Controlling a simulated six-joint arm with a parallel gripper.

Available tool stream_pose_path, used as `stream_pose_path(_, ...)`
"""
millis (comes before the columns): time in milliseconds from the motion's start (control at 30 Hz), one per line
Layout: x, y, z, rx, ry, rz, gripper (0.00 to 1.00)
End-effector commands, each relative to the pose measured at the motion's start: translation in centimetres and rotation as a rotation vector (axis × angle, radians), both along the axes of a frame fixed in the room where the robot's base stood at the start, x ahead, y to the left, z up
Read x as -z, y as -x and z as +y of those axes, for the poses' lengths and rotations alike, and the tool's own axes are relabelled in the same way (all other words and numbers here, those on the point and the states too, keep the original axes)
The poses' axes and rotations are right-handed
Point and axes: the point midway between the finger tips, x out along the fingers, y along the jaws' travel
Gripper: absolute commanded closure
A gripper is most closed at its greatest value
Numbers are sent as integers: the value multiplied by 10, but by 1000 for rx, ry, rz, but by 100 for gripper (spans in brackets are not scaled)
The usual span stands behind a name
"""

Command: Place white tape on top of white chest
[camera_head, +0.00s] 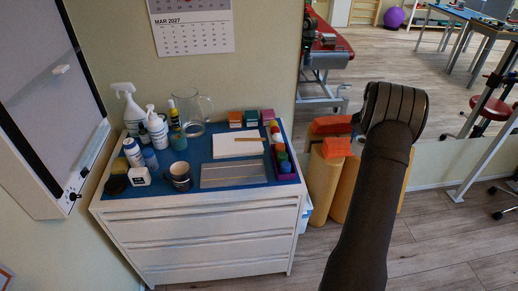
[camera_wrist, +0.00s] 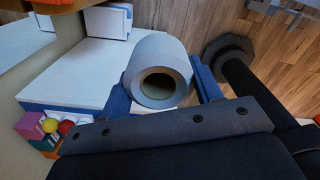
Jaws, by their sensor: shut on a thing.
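The white tape (camera_wrist: 160,55) is a thick white roll with a hollow brown core, seen end-on in the wrist view. My gripper (camera_wrist: 163,92) is shut on it, with a blue finger on each side. The white chest (camera_head: 205,232) stands at left centre in the head view, with drawers and a blue top. What looks like its pale side (camera_wrist: 70,70) and blue top edge shows at the left of the wrist view, apart from the roll. In the head view my dark arm rises right of the chest; the fingers and roll are hidden there.
The chest top holds bottles, a glass jug (camera_head: 194,112), a dark mug (camera_head: 179,177), a white pad (camera_head: 228,149), a grey tray (camera_head: 232,180) and coloured boxes (camera_head: 251,118). Little bare blue shows between them. Orange-topped yellow rolls (camera_head: 322,180) stand right of the chest.

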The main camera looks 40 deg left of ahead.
Motion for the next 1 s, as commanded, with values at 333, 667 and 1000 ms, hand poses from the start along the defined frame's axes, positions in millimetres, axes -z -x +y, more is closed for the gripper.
stream_pose_path(333,-8,60,186,-236,0,-1,65)
stream_pose_path(667,-16,159,337,-448,-1,-2,65)
stream_pose_path(1000,-22,253,428,-598,0,-1,65)
